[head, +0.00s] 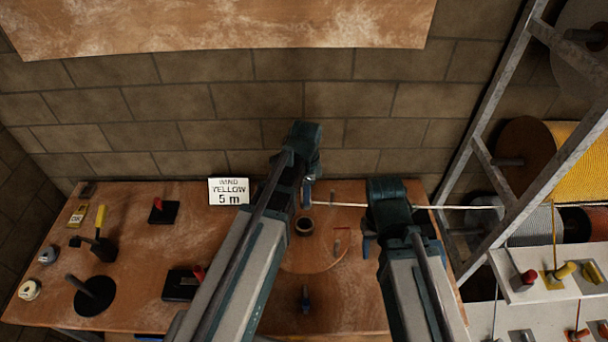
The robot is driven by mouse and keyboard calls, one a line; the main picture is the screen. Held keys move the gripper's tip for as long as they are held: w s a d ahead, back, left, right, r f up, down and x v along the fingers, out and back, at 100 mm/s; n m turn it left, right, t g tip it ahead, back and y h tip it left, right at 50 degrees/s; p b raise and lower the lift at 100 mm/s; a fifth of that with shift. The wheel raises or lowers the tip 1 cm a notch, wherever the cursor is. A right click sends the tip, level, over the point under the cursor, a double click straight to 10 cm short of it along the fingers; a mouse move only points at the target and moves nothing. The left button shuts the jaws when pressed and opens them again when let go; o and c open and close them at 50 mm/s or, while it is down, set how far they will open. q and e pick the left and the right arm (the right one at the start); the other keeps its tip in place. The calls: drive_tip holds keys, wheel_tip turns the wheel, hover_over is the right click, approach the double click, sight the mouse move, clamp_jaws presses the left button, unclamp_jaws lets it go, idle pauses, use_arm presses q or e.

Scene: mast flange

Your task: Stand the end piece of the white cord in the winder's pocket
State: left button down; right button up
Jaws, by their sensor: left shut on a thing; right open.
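The white cord (340,205) runs nearly level from my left gripper (307,194) to the rack on the right. Its middle is hidden behind my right gripper's body. My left gripper is shut at the cord's left end; the end piece is mostly hidden by the gripper. It is over the bench, by the upper edge of the round wooden winder (325,262). A small dark ring (303,227), perhaps the pocket, lies just below the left gripper in the picture. My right gripper (369,242) is open, right of the winder; its fingers are partly hidden.
A metal rack (480,150) with cord spools, one yellow (580,160), stands right. A pale panel (535,270) holds coloured end pieces. A black disc with a peg (92,296) and tools occupy the bench's left.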

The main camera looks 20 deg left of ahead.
use_arm(q)
drive_tip(key=shift+w+a+r, duration=0.3)
drive_tip(key=shift+w+r, duration=0.25)
use_arm(e)
drive_tip(key=shift+r, duration=0.55)
use_arm(q)
drive_tip(key=shift+f, duration=0.2)
use_arm(e)
drive_tip(key=shift+f, duration=0.2)
use_arm(q)
wheel_tip(320, 180, down, 15)
drive_tip(key=b, duration=1.4)
drive_tip(key=shift+r+b, duration=0.2)
drive_tip(key=shift+b, duration=0.1)
use_arm(e)
wheel_tip(320, 180, down, 14)
drive_tip(key=shift+f, duration=0.25)
use_arm(q)
drive_tip(key=c, duration=0.5)
unclamp_jaws()
drive_tip(key=shift+r, duration=0.2)
use_arm(e)
drive_tip(key=shift+r, duration=0.15)
use_arm(q)
wheel_tip(320, 180, up, 14)
drive_tip(key=p, duration=1.4)
drive_tip(key=shift+f, duration=0.2)
use_arm(e)
wheel_tip(320, 180, up, 14)
drive_tip(key=shift+f, duration=0.2)
